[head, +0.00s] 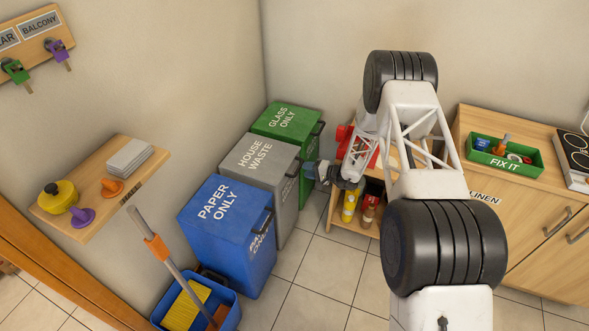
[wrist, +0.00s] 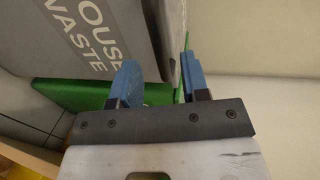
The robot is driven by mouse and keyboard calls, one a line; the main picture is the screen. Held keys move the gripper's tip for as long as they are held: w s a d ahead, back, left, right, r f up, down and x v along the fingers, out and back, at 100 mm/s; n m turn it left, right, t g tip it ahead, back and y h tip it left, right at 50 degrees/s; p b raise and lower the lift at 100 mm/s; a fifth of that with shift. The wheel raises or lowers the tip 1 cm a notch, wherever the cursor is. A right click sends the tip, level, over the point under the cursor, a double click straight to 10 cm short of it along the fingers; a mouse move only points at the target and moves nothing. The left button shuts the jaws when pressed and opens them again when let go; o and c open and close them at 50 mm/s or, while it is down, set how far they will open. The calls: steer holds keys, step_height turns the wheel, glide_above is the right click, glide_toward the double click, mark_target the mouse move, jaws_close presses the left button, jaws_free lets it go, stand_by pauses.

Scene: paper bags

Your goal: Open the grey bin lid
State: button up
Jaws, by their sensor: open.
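The grey bin (head: 285,200) stands between the blue and green bins. Its lid (head: 255,160), marked HOUSE WASTE, lies flat and shut, with a dark handle (head: 294,167) on its right edge. My gripper (head: 311,171) is beside that edge, just right of the handle.
The blue paper bin (head: 218,215) and the green glass bin (head: 287,121) stand close on either side. A low wooden shelf with bottles (head: 350,205) is right of my gripper. A blue bucket (head: 225,310) stands in front. Tiled floor (head: 305,285) is clear.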

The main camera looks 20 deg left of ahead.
steer(key=x, duration=0.6)
steer(key=shift+a, duration=0.35)
steer(key=shift+f, duration=0.1)
jaws_close()
